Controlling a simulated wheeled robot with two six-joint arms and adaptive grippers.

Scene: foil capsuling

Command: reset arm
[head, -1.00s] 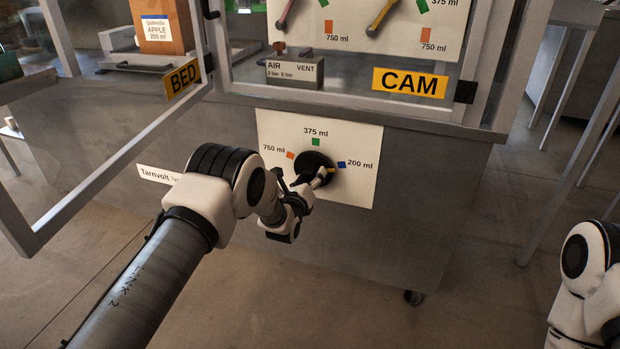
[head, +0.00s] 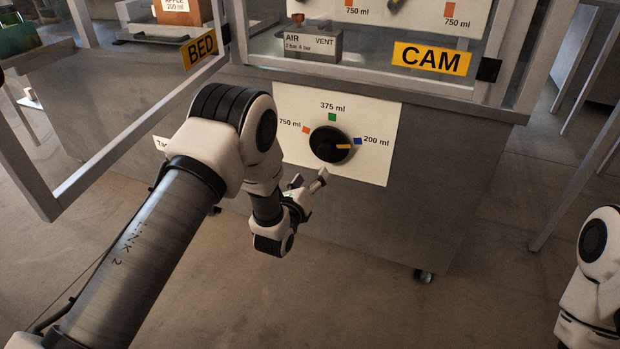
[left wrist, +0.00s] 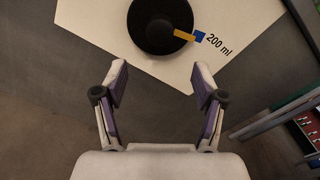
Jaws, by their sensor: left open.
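The black round knob (head: 330,144) sits on a white panel (head: 375,120) on the front of the grey cabinet. Its yellow pointer faces the blue 200 ml mark (head: 357,141). My left gripper (head: 308,182) is open and empty, below and a little left of the knob, apart from it. In the left wrist view the knob (left wrist: 160,25) lies beyond the two spread fingertips (left wrist: 160,85), with nothing between them. Of my right arm (head: 590,275) only a part shows at the right edge; its gripper is out of view.
An open framed door (head: 110,160) stands at the left, with a BED label (head: 199,52). Metal table legs (head: 580,150) stand at the right. The floor in front of the cabinet is clear.

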